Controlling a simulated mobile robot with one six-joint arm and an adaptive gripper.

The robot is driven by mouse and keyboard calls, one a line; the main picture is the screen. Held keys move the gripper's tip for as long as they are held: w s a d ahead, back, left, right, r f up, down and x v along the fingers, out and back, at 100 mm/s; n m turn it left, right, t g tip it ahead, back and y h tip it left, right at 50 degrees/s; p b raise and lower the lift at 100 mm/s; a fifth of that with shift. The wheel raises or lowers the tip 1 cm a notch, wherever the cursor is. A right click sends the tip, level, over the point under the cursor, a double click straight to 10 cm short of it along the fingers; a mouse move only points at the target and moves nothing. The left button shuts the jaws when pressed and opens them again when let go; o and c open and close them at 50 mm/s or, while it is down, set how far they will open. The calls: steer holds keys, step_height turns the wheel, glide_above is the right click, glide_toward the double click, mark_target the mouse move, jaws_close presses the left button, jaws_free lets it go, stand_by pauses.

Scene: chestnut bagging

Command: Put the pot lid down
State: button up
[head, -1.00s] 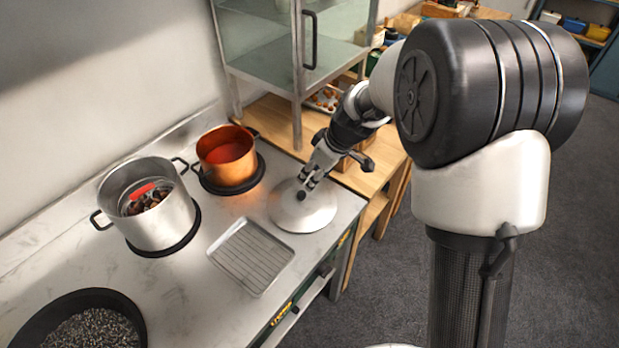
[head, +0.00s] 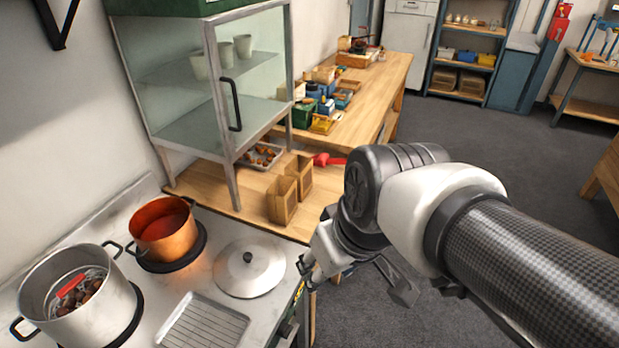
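The round metal pot lid (head: 249,269) lies flat on the steel stove top, its dark knob (head: 247,257) upward and free. My gripper (head: 304,268) is off the lid, just to its right near the stove's front edge. Its fingers are small and partly hidden by the arm, so their opening is hard to judge. Nothing shows in them. The steel pot (head: 85,303) stands uncovered at the lower left, with dark chestnuts and a red-handled tool in it.
A copper pot (head: 163,231) with red contents sits on a burner behind the lid. A wire rack tray (head: 203,322) lies in front. Paper bags (head: 283,200) stand on the wooden table beside a glass-doored cabinet (head: 222,90). A red scoop (head: 328,160) lies behind them.

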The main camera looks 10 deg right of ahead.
steer(key=s+d+m+h, duration=0.1)
steer(key=s+d+m, duration=0.1)
steer(key=s, duration=0.5)
steer(key=shift+d+f+m+t, duration=0.3)
steer(key=shift+d+m, duration=0.1)
steer(key=shift+d, duration=0.05)
